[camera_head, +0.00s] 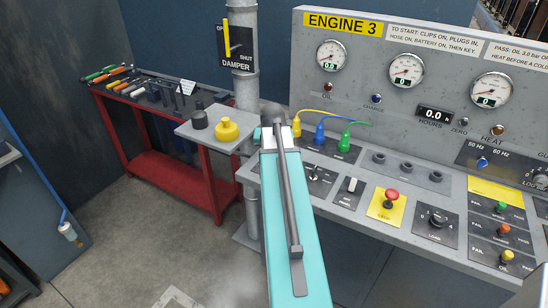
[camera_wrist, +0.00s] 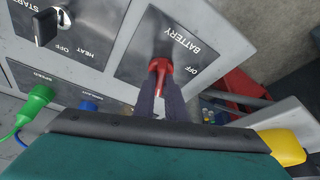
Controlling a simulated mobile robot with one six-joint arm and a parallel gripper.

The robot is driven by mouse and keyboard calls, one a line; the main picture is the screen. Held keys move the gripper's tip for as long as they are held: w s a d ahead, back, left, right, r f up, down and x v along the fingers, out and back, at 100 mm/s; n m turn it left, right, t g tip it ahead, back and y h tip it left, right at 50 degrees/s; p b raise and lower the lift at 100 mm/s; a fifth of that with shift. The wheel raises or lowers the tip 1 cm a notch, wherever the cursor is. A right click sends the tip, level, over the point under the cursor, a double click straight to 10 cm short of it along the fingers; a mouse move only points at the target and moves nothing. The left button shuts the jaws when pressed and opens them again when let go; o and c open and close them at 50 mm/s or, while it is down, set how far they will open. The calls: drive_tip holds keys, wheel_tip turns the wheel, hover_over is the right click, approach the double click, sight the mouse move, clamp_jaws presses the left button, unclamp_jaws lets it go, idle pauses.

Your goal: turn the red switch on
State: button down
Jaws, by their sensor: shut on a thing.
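The red switch (camera_wrist: 160,67) sits on a dark plate marked BATTERY and OFF in the wrist view. Its red handle lies between the two dark fingers of my gripper (camera_wrist: 161,92), which are shut on it. The BATTERY lettering is to the right of the switch in that view, with OFF beside the handle. I cannot tell surely from the handle whether it is on. In the head view my teal arm covers the switch and the fingers.
Yellow (camera_head: 297,128), blue (camera_head: 319,135) and green (camera_head: 343,143) plugs stand close by my wrist. A black key switch (camera_wrist: 46,27) is on the neighbouring plate. A red stop button (camera_head: 391,195) is on the desk. A side shelf holds a yellow container (camera_head: 227,130).

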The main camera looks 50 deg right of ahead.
drive_tip(key=m, duration=0.2)
drive_tip(key=m+g+h, duration=0.1)
drive_tip(key=m, duration=0.1)
drive_tip(key=shift+m+g+b, duration=0.3)
idle(0.3)
drive_tip(key=c, duration=1.8)
unclamp_jaws()
drive_tip(key=shift+d, duration=0.1)
drive_tip(key=shift+w+a+r, duration=0.1)
drive_tip(key=shift+a+r, duration=0.25)
drive_tip(key=shift+r, duration=0.3)
drive_tip(key=b+v, duration=0.2)
drive_tip(key=v, duration=1)
drive_tip(key=shift+r+b, duration=0.15)
drive_tip(key=shift+b, duration=0.2)
